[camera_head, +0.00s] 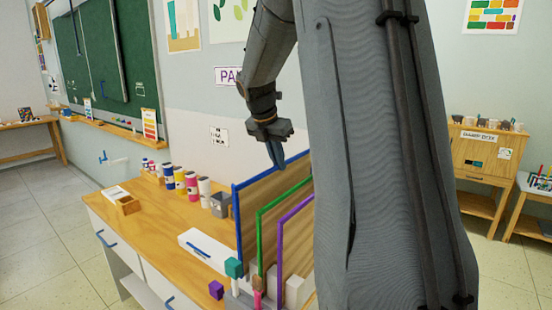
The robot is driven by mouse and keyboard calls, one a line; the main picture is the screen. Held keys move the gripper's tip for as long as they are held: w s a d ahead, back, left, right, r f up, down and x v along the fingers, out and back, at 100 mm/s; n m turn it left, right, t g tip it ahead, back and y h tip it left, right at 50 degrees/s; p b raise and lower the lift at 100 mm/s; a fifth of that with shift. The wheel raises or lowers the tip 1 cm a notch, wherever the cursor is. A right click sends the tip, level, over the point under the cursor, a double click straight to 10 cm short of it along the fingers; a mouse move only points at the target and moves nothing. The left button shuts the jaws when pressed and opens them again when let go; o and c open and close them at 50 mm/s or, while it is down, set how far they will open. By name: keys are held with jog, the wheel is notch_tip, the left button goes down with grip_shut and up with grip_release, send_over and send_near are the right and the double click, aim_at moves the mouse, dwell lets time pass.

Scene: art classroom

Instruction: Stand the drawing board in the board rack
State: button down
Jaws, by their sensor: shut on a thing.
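A drawing board with a blue edge (239,225) stands upright at the left of a row of boards on the wooden counter. My gripper (275,154) points down at the top edge of this board and is shut on it. A green-edged board (261,240) and a purple-edged board (281,250) stand to its right. Pale upright blocks (295,291) at their front ends look like part of the board rack. My arm hides the right side of the boards and rack. Whether the blue-edged board's lower edge touches the rack cannot be told.
A teal cube (233,268), a purple cube (216,289) and a pink item (258,286) are near the rack's front. A white box (207,249), a grey container (220,205) and several paint jars (180,178) stand to the left.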

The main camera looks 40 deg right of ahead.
aim_at(278, 176)
jog(key=shift+f+b, duration=0.5)
jog(key=shift+f, duration=1.95)
jog(key=c, duration=1.5)
grip_release()
jog(key=shift+f, duration=0.1)
jog(key=shift+o, duration=0.2)
jog(key=shift+w, duration=0.1)
jog(key=shift+r+p, duration=3.8)
jog(key=shift+p, duration=0.25)
